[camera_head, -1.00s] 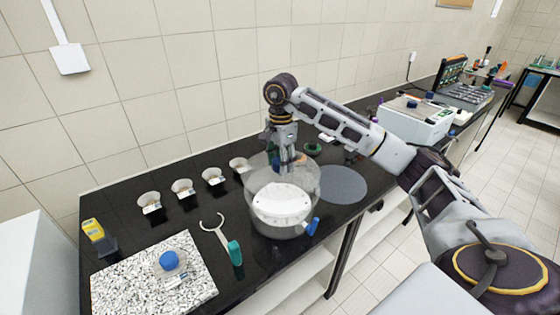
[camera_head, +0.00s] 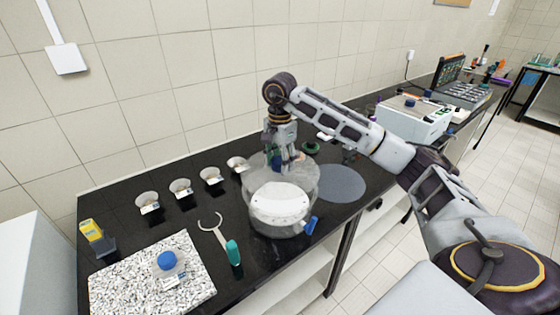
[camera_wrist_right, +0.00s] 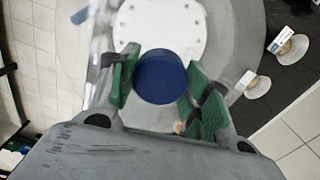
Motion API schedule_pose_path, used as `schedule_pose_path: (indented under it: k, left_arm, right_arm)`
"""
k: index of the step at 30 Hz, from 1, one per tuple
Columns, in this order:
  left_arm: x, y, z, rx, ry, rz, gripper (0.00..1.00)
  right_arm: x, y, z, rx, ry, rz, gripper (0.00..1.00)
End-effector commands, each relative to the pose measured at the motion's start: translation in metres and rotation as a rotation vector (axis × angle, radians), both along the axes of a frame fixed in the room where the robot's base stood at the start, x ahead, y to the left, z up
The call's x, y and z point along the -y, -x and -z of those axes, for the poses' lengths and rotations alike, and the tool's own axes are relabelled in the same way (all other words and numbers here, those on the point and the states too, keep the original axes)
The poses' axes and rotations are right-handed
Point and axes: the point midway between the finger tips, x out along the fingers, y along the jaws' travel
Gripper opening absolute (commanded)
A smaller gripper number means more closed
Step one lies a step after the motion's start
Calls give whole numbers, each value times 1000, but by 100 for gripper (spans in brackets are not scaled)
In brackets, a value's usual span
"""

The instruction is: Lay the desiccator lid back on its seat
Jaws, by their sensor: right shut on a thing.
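The desiccator base (camera_head: 276,231) is a clear round bowl on the black bench, with a white perforated plate (camera_head: 280,203) inside. It also shows in the wrist view with the plate (camera_wrist_right: 165,25) near the top. The clear lid (camera_head: 306,176) is over the bowl, close to its rim; whether it touches the seat cannot be told. My right gripper (camera_head: 284,164) points down over the lid. In the wrist view its green-padded fingers (camera_wrist_right: 160,88) are shut on the lid's blue knob (camera_wrist_right: 161,77). My left gripper is not in view.
A grey round mat (camera_head: 342,183) lies right of the desiccator. Several small labelled dishes (camera_head: 211,177) stand along the wall. A teal-handled tool (camera_head: 232,252) lies in front, left of the bowl. A blue-capped bottle (camera_head: 168,264) stands on a speckled slab (camera_head: 120,285). A blue part (camera_head: 311,225) is at the bowl's front right.

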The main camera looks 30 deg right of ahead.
Motion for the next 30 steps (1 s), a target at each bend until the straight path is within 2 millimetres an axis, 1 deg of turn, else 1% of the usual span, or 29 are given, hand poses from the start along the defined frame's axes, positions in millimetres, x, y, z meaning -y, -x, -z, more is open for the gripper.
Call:
schedule_pose_path:
  k: [8, 24, 30]
  left_arm:
    - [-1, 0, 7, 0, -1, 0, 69]
    - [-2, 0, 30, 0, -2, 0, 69]
    - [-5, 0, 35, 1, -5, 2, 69]
  right_arm:
    - [0, 0, 10, 1, 0, 0, 10]
    - [0, 0, 46, 1, 0, 0, 10]
    - [0, 0, 53, 2, 0, 0, 10]
